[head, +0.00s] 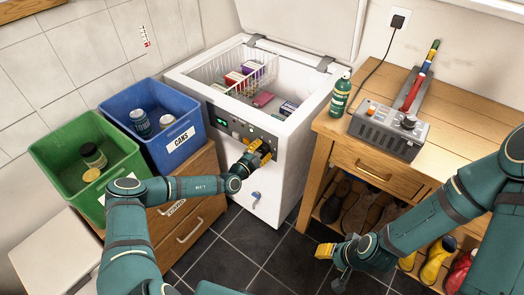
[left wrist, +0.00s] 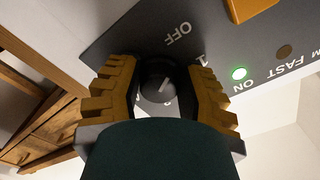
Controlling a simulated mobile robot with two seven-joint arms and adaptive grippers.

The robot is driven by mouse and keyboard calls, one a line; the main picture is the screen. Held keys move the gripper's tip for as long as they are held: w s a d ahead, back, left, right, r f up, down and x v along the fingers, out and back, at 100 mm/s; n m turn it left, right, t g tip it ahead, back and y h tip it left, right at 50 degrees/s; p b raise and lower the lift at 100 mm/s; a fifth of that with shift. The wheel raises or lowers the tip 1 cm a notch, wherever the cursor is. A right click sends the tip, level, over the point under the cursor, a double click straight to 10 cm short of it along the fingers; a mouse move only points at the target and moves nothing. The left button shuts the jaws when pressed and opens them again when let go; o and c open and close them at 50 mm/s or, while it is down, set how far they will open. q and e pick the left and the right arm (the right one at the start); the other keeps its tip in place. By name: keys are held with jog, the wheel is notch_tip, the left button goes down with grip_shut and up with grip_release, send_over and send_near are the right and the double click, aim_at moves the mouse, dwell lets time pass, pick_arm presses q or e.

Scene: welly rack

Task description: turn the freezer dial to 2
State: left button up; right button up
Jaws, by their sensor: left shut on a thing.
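The white chest freezer (head: 276,180) stands open, with a dark control panel (head: 225,121) on its front. My left gripper (head: 262,152) is at the panel; its yellow fingers are closed around the dark dial (left wrist: 156,80), one on each side. In the left wrist view the dial's pale pointer line slants up and right, roughly toward the "1" mark (left wrist: 203,61). "OFF" (left wrist: 177,33) is printed above it. Other dial marks are mostly hidden by the fingers. My right gripper (head: 331,252) hangs over the floor, away from the freezer; its opening is unclear.
A green light (left wrist: 238,73) glows by "ON". Blue (head: 185,100) and green (head: 65,150) bins stand left of the freezer on a wooden drawer unit (head: 205,185). A wooden bench (head: 460,100) at the right carries a green bottle (head: 341,95) and a grey device (head: 385,130). Dark floor tiles between are clear.

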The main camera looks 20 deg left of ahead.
pick_arm(q)
jog(key=shift+r+n, duration=0.1)
jog(key=shift+n, duration=1.1)
jog(key=o, duration=1.2)
jog(key=shift+d, duration=0.1)
jog(key=shift+o, duration=0.2)
jog(key=shift+s, duration=0.2)
jog(key=v, duration=1.1)
jog(key=shift+s, duration=0.3)
